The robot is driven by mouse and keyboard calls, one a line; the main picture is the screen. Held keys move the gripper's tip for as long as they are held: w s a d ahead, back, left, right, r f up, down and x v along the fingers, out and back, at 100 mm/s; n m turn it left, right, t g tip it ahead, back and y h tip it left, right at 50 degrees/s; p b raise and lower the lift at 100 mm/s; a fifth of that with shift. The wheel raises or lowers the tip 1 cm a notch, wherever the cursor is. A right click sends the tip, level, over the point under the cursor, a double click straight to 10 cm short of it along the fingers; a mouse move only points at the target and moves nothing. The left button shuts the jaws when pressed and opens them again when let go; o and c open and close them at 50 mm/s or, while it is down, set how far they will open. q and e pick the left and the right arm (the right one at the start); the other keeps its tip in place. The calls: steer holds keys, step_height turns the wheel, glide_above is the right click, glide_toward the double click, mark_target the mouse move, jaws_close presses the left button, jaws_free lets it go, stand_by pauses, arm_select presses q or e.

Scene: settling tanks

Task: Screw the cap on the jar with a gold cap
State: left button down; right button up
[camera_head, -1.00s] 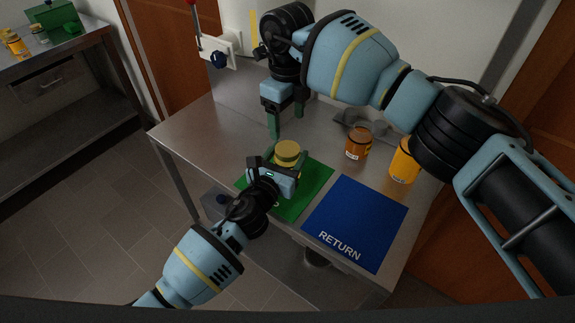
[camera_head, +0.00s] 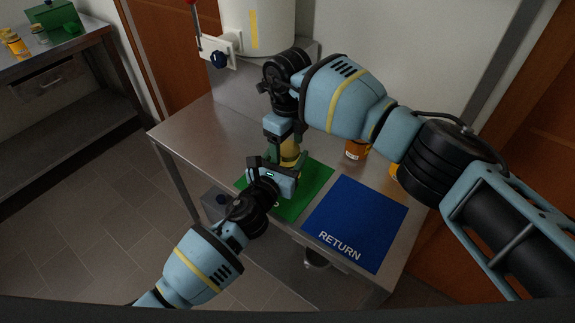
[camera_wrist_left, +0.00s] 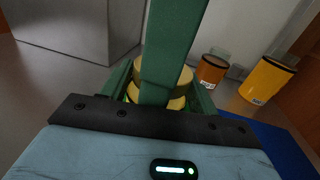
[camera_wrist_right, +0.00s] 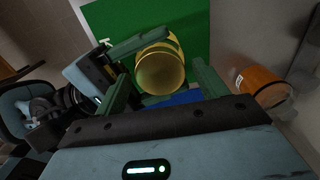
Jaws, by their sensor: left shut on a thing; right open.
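The jar with a gold cap (camera_head: 290,152) stands on the green mat (camera_head: 315,184), partly hidden by my grippers in the head view. My left gripper (camera_head: 281,166) is shut on the jar from the front; its fingers also flank the jar low in the left wrist view. My right gripper (camera_head: 286,142) points down above the jar with its fingers open. In the right wrist view the round gold cap (camera_wrist_right: 160,73) shows between and beyond the right fingers, which look apart from it. A right finger crosses in front of the cap in the left wrist view (camera_wrist_left: 183,75).
A blue mat marked RETURN (camera_head: 355,222) lies right of the green mat. An amber jar (camera_wrist_left: 211,70) and a taller orange jar (camera_wrist_left: 268,80) stand behind it, partly hidden by my right arm in the head view. A white dispenser (camera_head: 255,25) stands at the back.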

steer(key=c, duration=1)
steer(key=shift+m, duration=1.7)
steer(key=o, duration=1.1)
steer(key=shift+c, duration=0.2)
steer(key=shift+r, duration=2.2)
